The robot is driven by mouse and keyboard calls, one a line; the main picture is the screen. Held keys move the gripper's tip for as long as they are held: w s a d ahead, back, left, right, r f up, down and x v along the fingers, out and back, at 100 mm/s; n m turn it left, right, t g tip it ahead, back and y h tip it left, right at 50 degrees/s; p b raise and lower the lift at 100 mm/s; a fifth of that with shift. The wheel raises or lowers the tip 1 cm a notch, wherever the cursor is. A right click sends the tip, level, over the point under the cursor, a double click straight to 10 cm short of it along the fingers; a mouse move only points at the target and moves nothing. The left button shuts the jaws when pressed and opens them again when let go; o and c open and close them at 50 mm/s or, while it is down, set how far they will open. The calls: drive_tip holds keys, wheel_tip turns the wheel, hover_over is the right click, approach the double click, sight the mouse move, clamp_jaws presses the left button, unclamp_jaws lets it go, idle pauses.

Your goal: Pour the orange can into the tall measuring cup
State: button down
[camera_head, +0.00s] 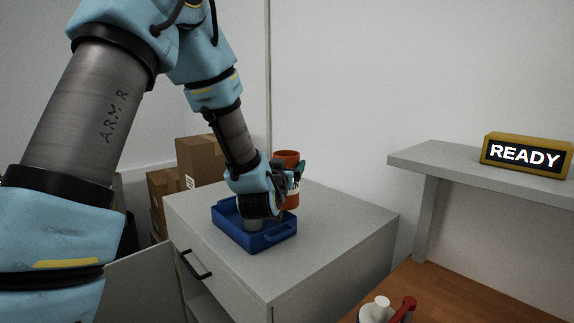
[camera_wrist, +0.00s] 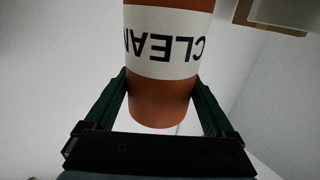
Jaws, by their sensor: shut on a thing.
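The orange can (camera_head: 286,157) is in my gripper (camera_head: 294,180), over the far right side of the blue tray. It looks roughly upright, and its rim shows above the fingers. In the wrist view the can (camera_wrist: 160,98) sits between the two green fingers of my gripper (camera_wrist: 160,95), which is shut on it. Its white label reads CLEAN, upside down in that view.
The blue tray (camera_head: 272,236) sits on a grey cabinet (camera_head: 330,235) with bare top around it. Cardboard boxes (camera_head: 199,160) stand behind on the left. At right are a grey shelf (camera_head: 445,165) with a READY sign (camera_head: 527,154) and a wooden bench (camera_head: 450,295) with a red-handled device (camera_head: 402,309).

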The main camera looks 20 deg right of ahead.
drive_tip(key=shift+f+b, duration=0.1)
drive_tip(key=shift+b, duration=0.55)
drive_tip(key=a+n+b, duration=0.1)
drive_tip(key=n+b, duration=0.2)
drive_tip(key=w+a+f+n+t+b, duration=0.1)
drive_tip(key=n+b, duration=0.2)
drive_tip(key=w+a+n+b, duration=0.1)
drive_tip(key=a+n+b, duration=0.1)
drive_tip(key=n+b, duration=0.1)
drive_tip(key=shift+f+t+b, duration=0.15)
drive_tip(key=shift+t+b, duration=0.15)
drive_tip(key=shift+b, duration=0.25)
idle(0.4)
